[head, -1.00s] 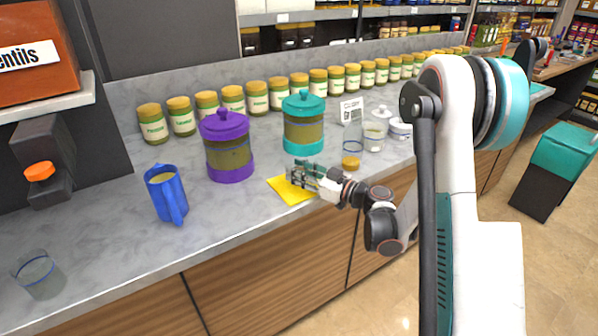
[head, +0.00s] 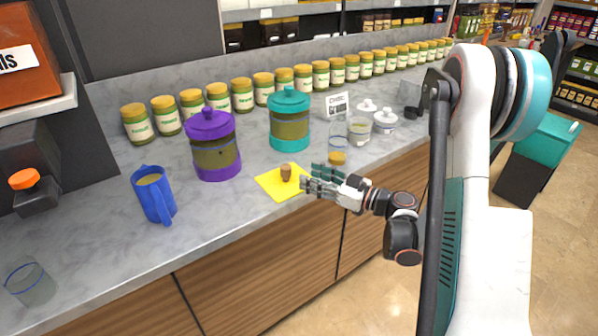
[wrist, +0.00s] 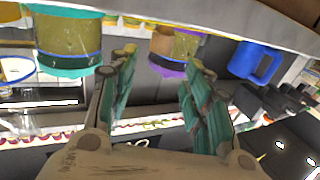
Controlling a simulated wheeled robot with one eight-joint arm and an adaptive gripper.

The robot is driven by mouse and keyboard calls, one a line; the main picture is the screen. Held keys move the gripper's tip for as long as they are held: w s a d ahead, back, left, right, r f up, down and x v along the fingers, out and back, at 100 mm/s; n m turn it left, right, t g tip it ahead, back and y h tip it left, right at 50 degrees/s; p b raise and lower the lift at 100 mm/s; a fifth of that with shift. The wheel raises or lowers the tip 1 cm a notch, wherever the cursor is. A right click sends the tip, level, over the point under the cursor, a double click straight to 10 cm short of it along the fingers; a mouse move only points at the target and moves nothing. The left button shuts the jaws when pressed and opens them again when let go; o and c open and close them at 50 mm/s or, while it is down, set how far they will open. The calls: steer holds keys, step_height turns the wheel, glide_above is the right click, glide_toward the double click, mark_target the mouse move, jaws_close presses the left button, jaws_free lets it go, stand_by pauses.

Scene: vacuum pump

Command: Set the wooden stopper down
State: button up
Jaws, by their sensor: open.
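The wooden stopper (head: 286,172) is a small brown piece standing on the yellow mat (head: 268,183) on the grey counter. My gripper (head: 312,180) is open and just to the right of the stopper, apart from it, near the counter's front edge. In the wrist view the gripper's two fingers (wrist: 158,100) are spread. A brown shape (wrist: 162,42) shows between them and seems to be the stopper, in front of the purple canister.
A purple canister (head: 215,150), a teal canister (head: 289,125) and a blue jug (head: 154,195) stand near the mat. A glass with an amber base (head: 337,145) stands right of it. Several jars line the wall. A clear glass (head: 30,283) stands at the front left.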

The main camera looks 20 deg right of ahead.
steer(key=shift+v, duration=1.2)
